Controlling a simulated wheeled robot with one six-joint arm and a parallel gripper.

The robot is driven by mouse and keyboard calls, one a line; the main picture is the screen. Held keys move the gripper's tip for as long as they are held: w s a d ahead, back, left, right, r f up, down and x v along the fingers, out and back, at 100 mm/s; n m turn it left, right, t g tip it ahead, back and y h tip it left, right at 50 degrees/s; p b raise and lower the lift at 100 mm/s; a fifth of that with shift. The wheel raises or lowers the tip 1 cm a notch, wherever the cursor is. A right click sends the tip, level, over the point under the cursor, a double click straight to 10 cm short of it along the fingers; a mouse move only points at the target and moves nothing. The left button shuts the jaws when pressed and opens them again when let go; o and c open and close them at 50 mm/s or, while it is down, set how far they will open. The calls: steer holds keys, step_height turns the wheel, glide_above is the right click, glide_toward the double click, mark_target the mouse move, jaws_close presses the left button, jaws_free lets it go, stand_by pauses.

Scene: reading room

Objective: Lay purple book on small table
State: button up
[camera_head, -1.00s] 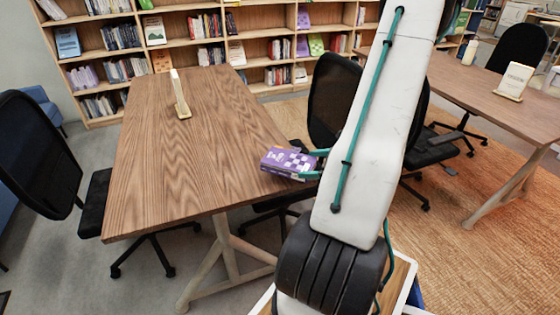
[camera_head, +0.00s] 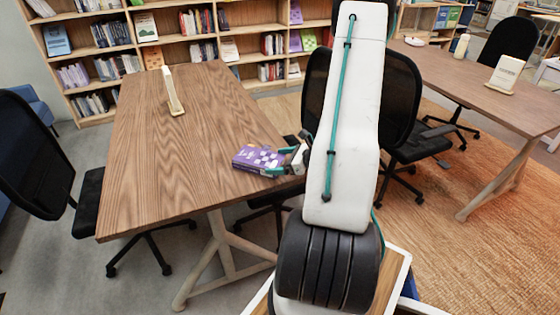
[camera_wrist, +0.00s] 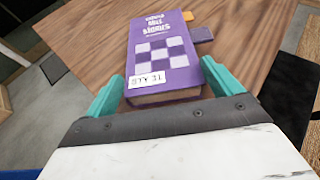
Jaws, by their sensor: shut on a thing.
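The purple book (camera_head: 258,158) has a checkered cover and white lettering. It is at the right edge of the wooden table (camera_head: 160,150), over the tabletop in the picture. In the wrist view the book (camera_wrist: 161,50) lies cover up between the teal fingers of my gripper (camera_wrist: 158,92), which is shut on its near end. I cannot tell whether the book touches the table (camera_wrist: 255,25). In the head view my gripper (camera_head: 285,162) is partly hidden by my arm.
A small stand (camera_head: 172,92) is on the table's far part. Black chairs stand at the left (camera_head: 40,150) and right (camera_head: 400,110). Another table (camera_head: 480,85) is at the right. Bookshelves (camera_head: 190,35) line the back. Most of the near tabletop is bare.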

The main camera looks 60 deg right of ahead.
steer(key=o, duration=1.4)
steer(key=shift+c, duration=0.2)
